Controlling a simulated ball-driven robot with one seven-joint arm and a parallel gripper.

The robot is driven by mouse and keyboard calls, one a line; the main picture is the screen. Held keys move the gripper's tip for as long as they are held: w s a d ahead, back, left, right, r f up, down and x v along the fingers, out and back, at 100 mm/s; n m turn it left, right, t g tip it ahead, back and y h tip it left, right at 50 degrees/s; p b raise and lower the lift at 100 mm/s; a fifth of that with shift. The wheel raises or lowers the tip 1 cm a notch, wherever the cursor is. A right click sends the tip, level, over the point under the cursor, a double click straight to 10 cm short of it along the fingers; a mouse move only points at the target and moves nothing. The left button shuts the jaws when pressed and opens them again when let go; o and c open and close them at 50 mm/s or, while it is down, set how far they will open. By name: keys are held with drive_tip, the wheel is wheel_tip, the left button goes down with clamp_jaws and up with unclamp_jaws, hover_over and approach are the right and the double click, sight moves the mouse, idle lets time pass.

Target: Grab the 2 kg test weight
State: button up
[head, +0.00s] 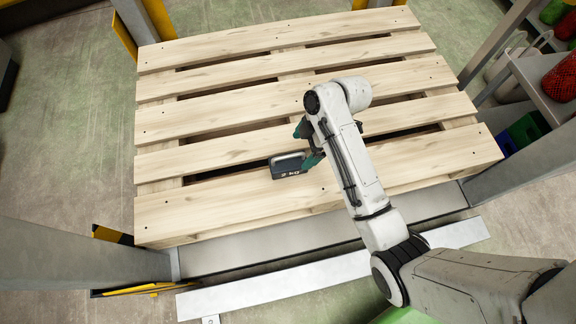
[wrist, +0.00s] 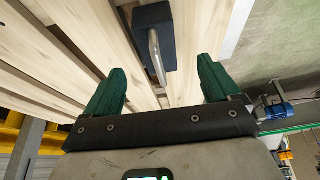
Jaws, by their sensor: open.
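The 2 kg test weight (head: 287,166) is a dark block with a metal handle and a "2 KG" mark. It rests on the front part of the wooden pallet (head: 220,154). In the wrist view the weight (wrist: 154,32) is ahead of my gripper (wrist: 160,88), and its handle reaches back between the two green fingers. My gripper is open, with a gap on each side of the handle and no contact visible. In the head view my gripper (head: 308,142) is at the right of the weight, partly hidden by my arm.
The pallet has gaps between its slats. Grey uprights (head: 80,256) stand at the front corners. A shelf (head: 540,85) with red and green items is at the right. The slats left of the weight are clear.

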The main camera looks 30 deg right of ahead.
sight(299, 155)
drive_tip(key=x, duration=0.3)
drive_tip(key=shift+f+b, duration=0.1)
drive_tip(key=shift+b, duration=0.25)
drive_tip(key=shift+w+a+b+x, duration=0.15)
drive_tip(key=shift+b+x, duration=0.4)
drive_tip(key=shift+x, duration=0.75)
drive_tip(key=shift+w+a+b+x, duration=0.1)
drive_tip(key=shift+b+x, duration=0.45)
drive_tip(key=shift+x, duration=0.8)
clamp_jaws()
drive_tip(key=shift+w+r, duration=0.15)
drive_tip(key=shift+r, duration=0.2)
